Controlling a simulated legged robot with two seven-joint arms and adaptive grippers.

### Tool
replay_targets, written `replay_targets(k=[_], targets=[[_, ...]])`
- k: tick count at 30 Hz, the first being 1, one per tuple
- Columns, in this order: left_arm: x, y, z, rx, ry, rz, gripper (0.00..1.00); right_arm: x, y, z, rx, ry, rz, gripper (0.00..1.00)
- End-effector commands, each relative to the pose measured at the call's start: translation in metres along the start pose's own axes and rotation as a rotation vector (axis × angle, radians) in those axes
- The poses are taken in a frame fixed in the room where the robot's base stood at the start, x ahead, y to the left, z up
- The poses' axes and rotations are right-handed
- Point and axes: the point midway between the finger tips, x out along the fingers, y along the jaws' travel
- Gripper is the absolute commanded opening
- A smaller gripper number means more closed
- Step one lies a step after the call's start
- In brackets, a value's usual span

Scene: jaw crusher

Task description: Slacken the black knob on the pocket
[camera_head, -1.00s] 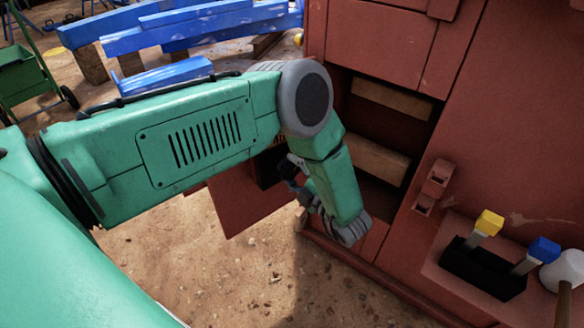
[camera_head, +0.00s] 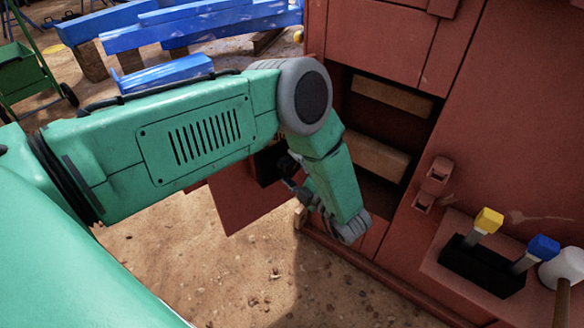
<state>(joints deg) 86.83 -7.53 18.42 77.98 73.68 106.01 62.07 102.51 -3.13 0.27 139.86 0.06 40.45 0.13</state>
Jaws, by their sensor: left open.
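My left arm reaches across from the left and bends down in front of the red machine. My left gripper (camera_head: 291,174) is open, half hidden behind my forearm and wrist. It is beside a black box-like part (camera_head: 268,168) on an open red panel (camera_head: 240,205), at the left of the machine's opening. I cannot tell whether the gripper touches that part. I cannot make out the black knob or the pocket for certain; my arm covers much of this area. My right gripper is not in view.
The red machine (camera_head: 500,110) fills the right side, with wooden blocks (camera_head: 375,157) in its opening. Blue beams (camera_head: 190,28) lie at the back. Bare ground is free below my arm.

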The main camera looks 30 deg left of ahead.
Motion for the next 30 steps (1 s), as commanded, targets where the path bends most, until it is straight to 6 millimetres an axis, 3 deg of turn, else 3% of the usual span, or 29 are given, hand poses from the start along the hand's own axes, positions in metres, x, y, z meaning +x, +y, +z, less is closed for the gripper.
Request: replay_targets(k=[5, 18, 24, 30], targets=[[-0.015, 0.000, 0.001, 0.000, -0.002, 0.001, 0.68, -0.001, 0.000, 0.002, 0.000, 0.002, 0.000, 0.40], [-0.102, -0.002, 0.001, 0.001, -0.002, -0.001, 0.68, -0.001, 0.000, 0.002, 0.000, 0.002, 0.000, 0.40], [-0.119, -0.002, 0.001, 0.001, -0.001, -0.002, 0.68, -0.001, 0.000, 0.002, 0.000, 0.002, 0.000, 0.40], [-0.120, -0.002, 0.001, 0.001, 0.000, -0.002, 0.68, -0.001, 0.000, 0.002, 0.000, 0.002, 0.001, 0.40]])
